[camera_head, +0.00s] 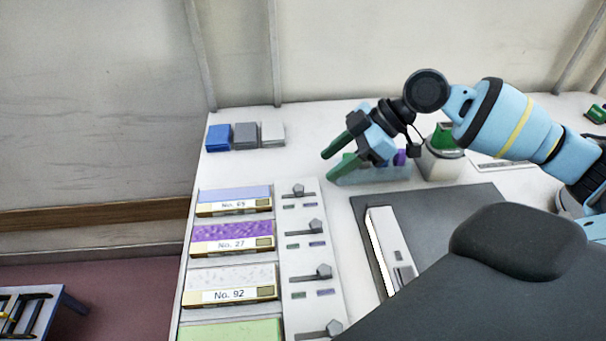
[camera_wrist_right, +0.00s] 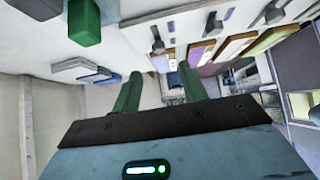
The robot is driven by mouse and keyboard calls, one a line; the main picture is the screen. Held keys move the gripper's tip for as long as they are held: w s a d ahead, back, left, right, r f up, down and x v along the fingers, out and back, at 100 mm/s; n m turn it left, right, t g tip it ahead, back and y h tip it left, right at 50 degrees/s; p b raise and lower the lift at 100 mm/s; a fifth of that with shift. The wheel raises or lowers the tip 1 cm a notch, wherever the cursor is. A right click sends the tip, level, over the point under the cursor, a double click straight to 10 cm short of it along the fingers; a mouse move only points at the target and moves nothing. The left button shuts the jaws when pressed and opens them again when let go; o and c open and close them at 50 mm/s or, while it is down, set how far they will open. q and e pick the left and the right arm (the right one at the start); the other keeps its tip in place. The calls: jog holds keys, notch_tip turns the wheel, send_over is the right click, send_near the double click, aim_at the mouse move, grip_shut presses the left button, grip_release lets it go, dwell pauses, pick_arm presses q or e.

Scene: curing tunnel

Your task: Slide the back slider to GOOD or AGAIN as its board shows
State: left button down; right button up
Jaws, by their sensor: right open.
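The back board (camera_head: 234,200) has a plain light blue face and a label reading No. 65. The back slider (camera_head: 299,190) is beside its right end, a grey knob near the middle of a short dark track. A greenish mark and a purple mark lie in front of it, their words too small to read. My right gripper (camera_head: 335,160) is open and empty, above and to the right of the back slider, apart from it. Its two green fingers also show in the right wrist view (camera_wrist_right: 158,90). My left gripper is not in view.
Boards No. 27 (camera_head: 232,238), purple speckled, and No. 92 (camera_head: 231,284), white speckled, lie nearer, with a green board (camera_head: 229,331). Blue, grey and white blocks (camera_head: 245,136) stand at the back. A dark mat (camera_head: 480,200) holds a white device (camera_head: 385,245).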

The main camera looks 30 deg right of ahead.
aim_at(299, 187)
jog(key=shift+x, duration=3.9)
grip_shut()
